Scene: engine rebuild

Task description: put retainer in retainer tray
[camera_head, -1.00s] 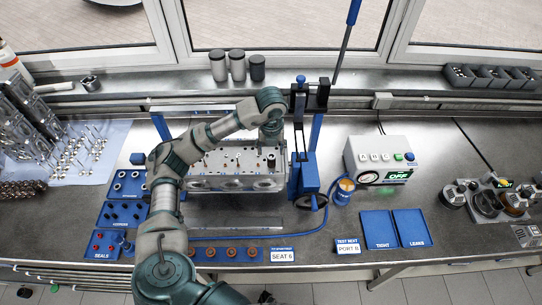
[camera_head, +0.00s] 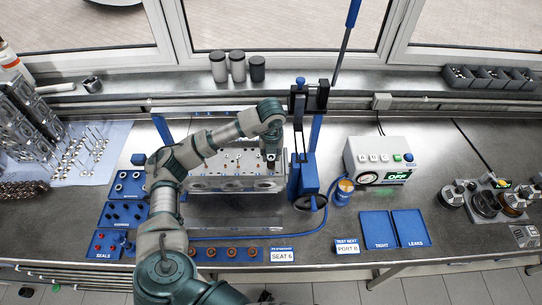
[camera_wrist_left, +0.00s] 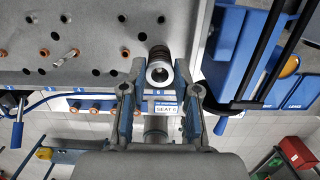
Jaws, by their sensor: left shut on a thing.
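My left gripper (camera_head: 270,156) is over the right end of the metal cylinder head (camera_head: 232,183). In the left wrist view my left gripper (camera_wrist_left: 159,78) has its two fingers closed in on a silver ring-shaped piece, seemingly the retainer (camera_wrist_left: 159,70), with a dark hole in its middle. A dark brownish cylindrical part (camera_wrist_left: 158,52) shows right behind it; I cannot tell whether they are apart. Blue trays stand left of the head: an upper one (camera_head: 119,196) with round pieces, a middle one (camera_head: 112,223) with dark pieces, and one labelled SEALS (camera_head: 92,251). I cannot read a retainer label. My right gripper is out of view.
A blue press-like stand (camera_head: 304,180) rises close to the right of my gripper. A grey test box (camera_head: 380,160) and blue TIGHT (camera_head: 376,228) and LEAKS (camera_head: 410,226) trays lie further right. A strip with brown rings (camera_head: 230,262) runs along the front.

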